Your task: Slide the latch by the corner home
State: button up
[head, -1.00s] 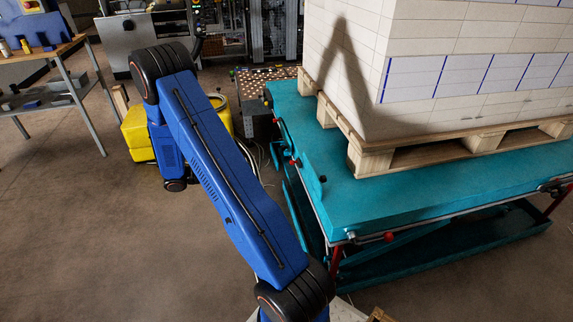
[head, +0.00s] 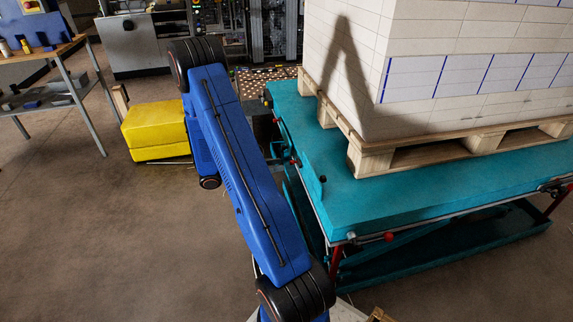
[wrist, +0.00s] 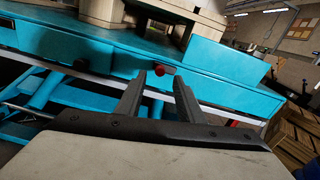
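The teal lift table (head: 430,195) has red-knobbed latch parts along its rim. One red knob (head: 388,237) is on the front rim, right of the near corner. Another red knob (head: 295,162) is on the left rim, close to my arm. In the wrist view a red knob (wrist: 162,70) shows against the teal edge, in line with the gap between my fingers. My gripper (wrist: 160,82) is open, with nothing between its fingers that I can be sure of. I cannot tell whether the fingertips touch the knob. In the head view my gripper is hidden behind my arm.
A wooden pallet (head: 372,160) with a tall stack of white reams (head: 440,75) stands on the table. A yellow box (head: 158,128) is on the floor at left. A workbench (head: 50,55) is at far left. Floor in front is clear. A wooden crate (wrist: 295,130) shows right.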

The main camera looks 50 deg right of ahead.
jog(key=shift+x, duration=2.5)
jog(key=shift+c, duration=0.7)
